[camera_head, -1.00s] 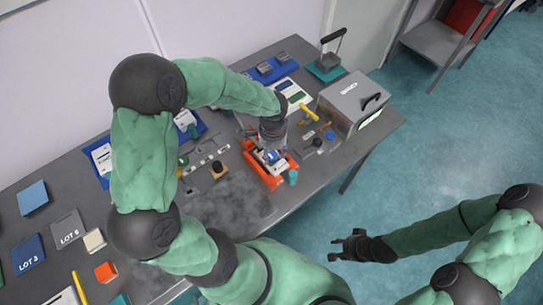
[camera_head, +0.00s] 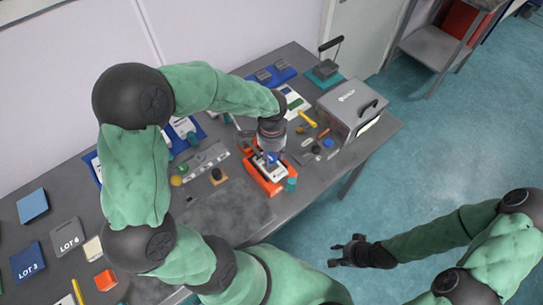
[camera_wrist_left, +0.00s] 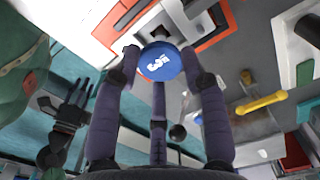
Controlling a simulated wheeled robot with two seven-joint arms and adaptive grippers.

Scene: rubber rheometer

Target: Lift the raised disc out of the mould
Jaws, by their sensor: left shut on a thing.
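A round blue disc (camera_wrist_left: 160,62) with a white mark is pinched between the fingertips of my left gripper (camera_wrist_left: 162,60) in the left wrist view. In the head view my left gripper (camera_head: 271,150) points down over the white and grey mould (camera_head: 262,172), which sits in an orange tray (camera_head: 278,187). The tray (camera_wrist_left: 215,38) also shows behind the disc in the wrist view. The disc overlaps the mould there; I cannot tell how wide the gap between them is. My right gripper (camera_head: 350,250) is open and empty, out over the floor beside the table.
A grey boxy instrument (camera_head: 350,108) stands right of the mould. A yellow-handled tool (camera_head: 307,118) and small parts lie between. A perforated metal bar (camera_head: 205,160) lies to the left. The table front is mostly clear.

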